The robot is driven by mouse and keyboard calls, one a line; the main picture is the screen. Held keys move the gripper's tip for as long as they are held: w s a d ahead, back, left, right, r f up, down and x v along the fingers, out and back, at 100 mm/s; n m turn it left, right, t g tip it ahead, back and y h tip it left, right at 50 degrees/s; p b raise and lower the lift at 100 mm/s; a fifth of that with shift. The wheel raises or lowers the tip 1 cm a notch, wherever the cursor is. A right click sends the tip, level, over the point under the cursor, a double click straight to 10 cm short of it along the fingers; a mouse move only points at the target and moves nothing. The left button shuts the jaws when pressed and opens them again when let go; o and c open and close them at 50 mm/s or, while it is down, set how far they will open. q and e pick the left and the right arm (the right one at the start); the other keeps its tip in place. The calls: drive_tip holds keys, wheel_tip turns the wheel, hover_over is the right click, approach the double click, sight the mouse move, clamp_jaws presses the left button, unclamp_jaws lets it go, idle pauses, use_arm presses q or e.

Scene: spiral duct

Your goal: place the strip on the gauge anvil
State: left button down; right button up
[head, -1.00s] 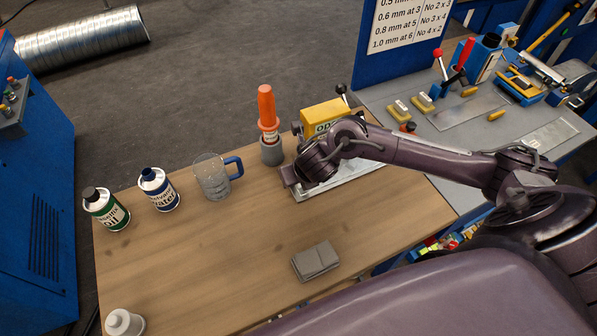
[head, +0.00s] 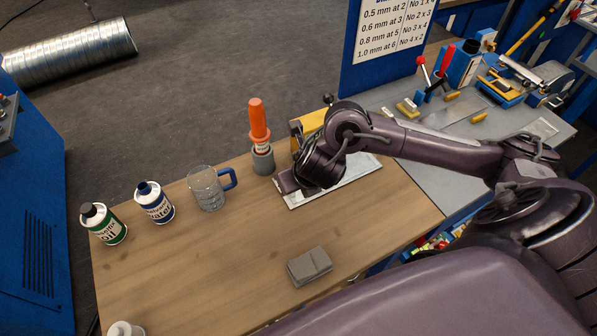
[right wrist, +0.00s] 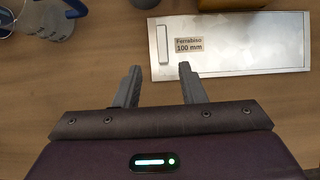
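A flat, shiny metal piece (head: 350,176) with a label reading 100 mm lies on the wooden table in the head view. It looks like a plate or strip; I cannot tell which. It also shows in the right wrist view (right wrist: 240,50). A yellow block (head: 308,122) stands behind my wrist, mostly hidden. I cannot pick out the gauge anvil for certain.
An orange-handled tool in a grey holder (head: 263,160), a clear mug (head: 206,190) and two cans (head: 154,202) stand along the far edge. A grey folded cloth or block (head: 310,267) lies nearer. The middle is clear. A grey bench (head: 430,185) with tools adjoins at right.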

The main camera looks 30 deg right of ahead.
drive_tip(key=shift+p+v, duration=0.3)
drive_tip(key=shift+v, duration=1.3)
